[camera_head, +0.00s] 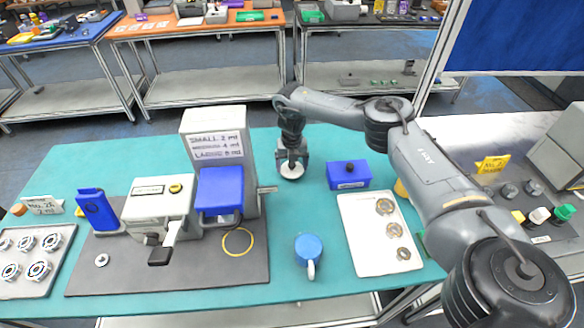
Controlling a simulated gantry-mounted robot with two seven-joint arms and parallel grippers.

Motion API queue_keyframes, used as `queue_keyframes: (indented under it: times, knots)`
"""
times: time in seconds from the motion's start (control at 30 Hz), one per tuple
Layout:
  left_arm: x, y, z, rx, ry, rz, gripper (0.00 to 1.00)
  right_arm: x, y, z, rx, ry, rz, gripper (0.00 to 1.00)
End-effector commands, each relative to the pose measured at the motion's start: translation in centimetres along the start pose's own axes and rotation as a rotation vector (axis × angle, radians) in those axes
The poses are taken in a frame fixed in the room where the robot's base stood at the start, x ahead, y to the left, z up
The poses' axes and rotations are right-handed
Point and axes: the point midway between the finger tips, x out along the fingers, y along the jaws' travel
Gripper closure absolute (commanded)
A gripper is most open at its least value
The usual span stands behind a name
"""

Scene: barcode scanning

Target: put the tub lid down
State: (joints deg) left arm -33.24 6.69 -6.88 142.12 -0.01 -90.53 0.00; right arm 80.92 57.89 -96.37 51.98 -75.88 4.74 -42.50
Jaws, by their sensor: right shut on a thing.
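My right gripper (291,161) points down over the back middle of the teal table, right of the white machine. It is shut on a pale round disc, which looks like the tub lid (292,172). The lid is at or just above the tabletop; I cannot tell whether it touches. A blue box with a dark knob on top (347,178) stands just to the right of the lid. My left gripper is not in view.
The white machine with a blue front and a size label (212,130) stands on a dark mat (205,280) at left. A white tray with several round pieces (372,255) lies at right.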

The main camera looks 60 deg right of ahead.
Motion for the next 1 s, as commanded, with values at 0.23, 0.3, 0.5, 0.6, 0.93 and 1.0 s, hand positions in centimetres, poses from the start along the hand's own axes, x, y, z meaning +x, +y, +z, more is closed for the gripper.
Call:
queue_keyframes:
  times: [0.23,0.3,0.5,0.6,0.93,1.0]
  knots:
    - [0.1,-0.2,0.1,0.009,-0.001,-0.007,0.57,1.3,0.0,0.0,0.000,0.001,0.000,0.42]
    - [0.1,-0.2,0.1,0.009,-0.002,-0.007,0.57,1.3,0.0,0.0,0.000,0.001,0.000,0.42]
    - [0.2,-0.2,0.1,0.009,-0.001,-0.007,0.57,1.6,0.0,0.0,0.000,0.001,-0.001,0.42]
    - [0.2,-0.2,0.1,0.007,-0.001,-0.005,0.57,1.6,0.0,0.0,0.000,0.000,-0.001,0.00]
    - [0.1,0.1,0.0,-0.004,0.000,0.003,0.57,1.1,0.0,0.0,0.000,0.000,0.000,0.00]
    - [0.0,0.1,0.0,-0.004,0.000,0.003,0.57,0.5,0.0,0.0,0.000,0.000,0.001,0.00]
